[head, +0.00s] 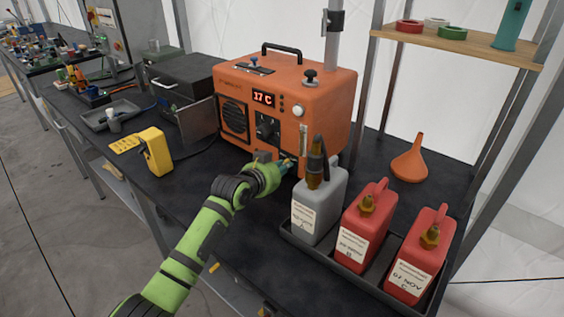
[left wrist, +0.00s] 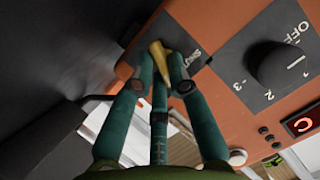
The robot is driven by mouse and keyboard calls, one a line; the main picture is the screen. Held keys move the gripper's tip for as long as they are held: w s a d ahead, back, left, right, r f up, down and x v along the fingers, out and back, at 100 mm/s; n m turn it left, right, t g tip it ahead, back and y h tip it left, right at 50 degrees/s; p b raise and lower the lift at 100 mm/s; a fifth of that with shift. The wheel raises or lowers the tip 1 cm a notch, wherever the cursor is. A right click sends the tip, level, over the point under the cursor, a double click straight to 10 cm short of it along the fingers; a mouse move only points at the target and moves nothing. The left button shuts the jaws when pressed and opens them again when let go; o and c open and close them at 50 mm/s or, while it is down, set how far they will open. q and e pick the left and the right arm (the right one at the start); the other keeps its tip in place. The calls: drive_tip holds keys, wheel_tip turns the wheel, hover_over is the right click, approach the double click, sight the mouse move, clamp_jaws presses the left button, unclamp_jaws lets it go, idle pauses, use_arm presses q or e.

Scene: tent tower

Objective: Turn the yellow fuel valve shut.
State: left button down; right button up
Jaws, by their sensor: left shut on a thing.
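The orange heater (head: 300,95) stands on the dark bench and its display reads 17 C. My left gripper (head: 287,166) is at the lower front of the heater. In the left wrist view, the yellow fuel valve (left wrist: 157,50) sits on a dark plate beside a partly covered label. The teal fingers of my left gripper (left wrist: 163,72) are shut around the valve. Most of the valve is hidden by the fingers, and its exact angle is hard to tell. The black dial (left wrist: 277,65) with OFF and number marks is to the right of it. My right gripper is not in view.
A grey jug (head: 317,207) stands close to the right of my left gripper. Two red jugs (head: 361,222) share its black tray. An orange funnel (head: 410,162) stands behind them.

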use_arm(q)
drive_tip(key=shift+a+n+g+h, duration=0.1)
drive_tip(key=shift+n+g+h, duration=0.2)
drive_tip(key=shift+n+h, duration=0.35)
drive_tip(key=shift+n, duration=0.25)
drive_tip(key=c, duration=1.5)
unclamp_jaws()
drive_tip(key=v, duration=1.2)
drive_tip(key=shift+r, duration=0.15)
